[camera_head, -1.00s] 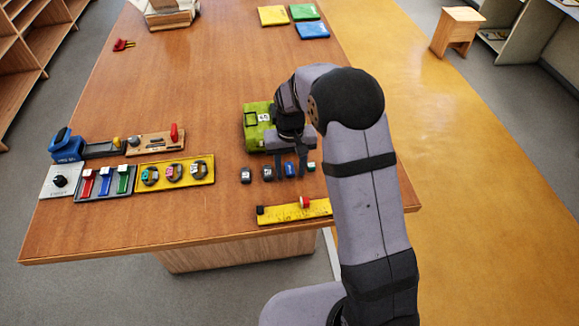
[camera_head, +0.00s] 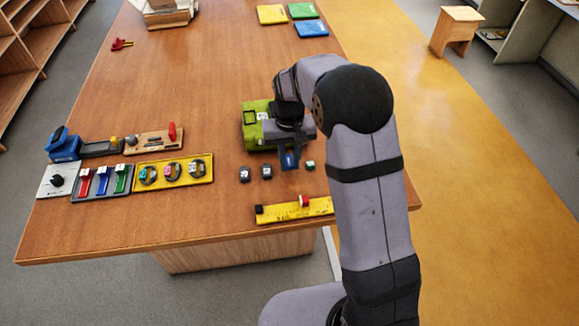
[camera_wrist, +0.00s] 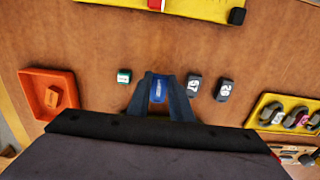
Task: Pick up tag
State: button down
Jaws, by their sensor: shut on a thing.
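A blue tag (camera_wrist: 158,91) stands between the two fingers of my gripper (camera_wrist: 160,100) in the wrist view, and the fingers are shut on it. In the head view my gripper (camera_head: 289,160) holds the blue tag slightly above the table, partly hidden by the fingers. A green tag (camera_head: 310,165) lies to its right; it also shows in the wrist view (camera_wrist: 124,76). Two dark tags with white number labels lie to its left in the head view, one nearer (camera_head: 267,172) and one farther (camera_head: 245,175).
A green case (camera_head: 254,128) stands just behind the gripper. A yellow ruler-like bar (camera_head: 275,215) lies near the front edge. A yellow tray (camera_head: 209,171) with round items is at left. An orange tray (camera_wrist: 30,83) with an orange block shows in the wrist view.

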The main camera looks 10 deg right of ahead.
aim_at(290, 165)
notch_tip(290, 165, up, 7)
jog(key=shift+r+b, duration=0.1)
jog(key=shift+b, duration=0.7)
jog(key=shift+f+p, duration=1.75)
jog(key=shift+f, duration=3.1)
jog(key=shift+f, duration=0.1)
jog(key=shift+f, duration=0.1)
jog(key=c, duration=1.6)
grip_release()
jog(key=shift+b, duration=0.4)
